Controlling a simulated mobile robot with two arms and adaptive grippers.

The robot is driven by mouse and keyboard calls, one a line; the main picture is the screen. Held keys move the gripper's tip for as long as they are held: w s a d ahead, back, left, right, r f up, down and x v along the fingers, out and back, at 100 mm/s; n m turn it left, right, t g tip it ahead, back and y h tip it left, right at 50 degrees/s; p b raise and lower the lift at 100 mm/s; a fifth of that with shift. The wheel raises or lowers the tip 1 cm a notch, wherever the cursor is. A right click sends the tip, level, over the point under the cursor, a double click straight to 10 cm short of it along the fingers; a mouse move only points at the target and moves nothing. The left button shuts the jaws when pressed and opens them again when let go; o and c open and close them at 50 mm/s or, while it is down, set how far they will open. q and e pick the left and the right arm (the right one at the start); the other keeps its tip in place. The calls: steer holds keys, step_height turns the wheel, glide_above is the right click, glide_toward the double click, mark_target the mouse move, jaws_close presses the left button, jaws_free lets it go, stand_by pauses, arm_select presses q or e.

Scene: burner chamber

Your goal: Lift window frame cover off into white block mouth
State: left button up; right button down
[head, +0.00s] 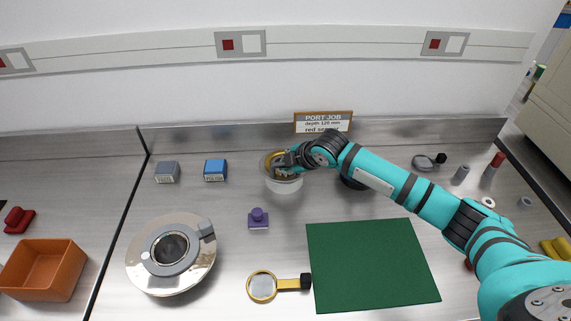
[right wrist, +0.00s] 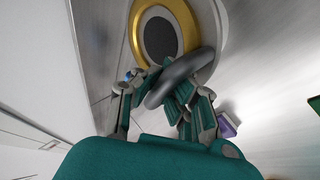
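A white round block (head: 284,186) stands on the steel bench near the middle of the head view. A gold-rimmed round piece (head: 268,163) with a dark centre sits at its top; it also shows in the right wrist view (right wrist: 136,32). My right gripper (head: 286,161) is over this piece and hides part of it. In the right wrist view its fingers (right wrist: 168,82) close around a rounded grey bar (right wrist: 186,66) at the gold rim's edge. I cannot tell whether the gold piece is seated or lifted. My left gripper is not in view.
A steel flange (head: 140,268) with a grey collar stands front left. A gold-ringed lens tool (head: 262,286), a purple block (head: 258,220) and a green mat (head: 372,265) lie in front. Grey (head: 167,172) and blue (head: 215,170) blocks stand left. A sign (head: 323,121) stands behind.

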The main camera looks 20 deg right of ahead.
steer(key=shift+w+r+t, duration=0.1)
steer(key=shift+r+t, duration=0.05)
steer(key=shift+t, duration=0.15)
steer(key=shift+p, duration=0.3)
stand_by(0.3)
steer(key=shift+f, duration=0.3)
steer(key=shift+f+b, duration=0.5)
steer(key=shift+f, duration=0.25)
steer(key=shift+f, duration=0.2)
steer(key=c, duration=2)
jaws_free()
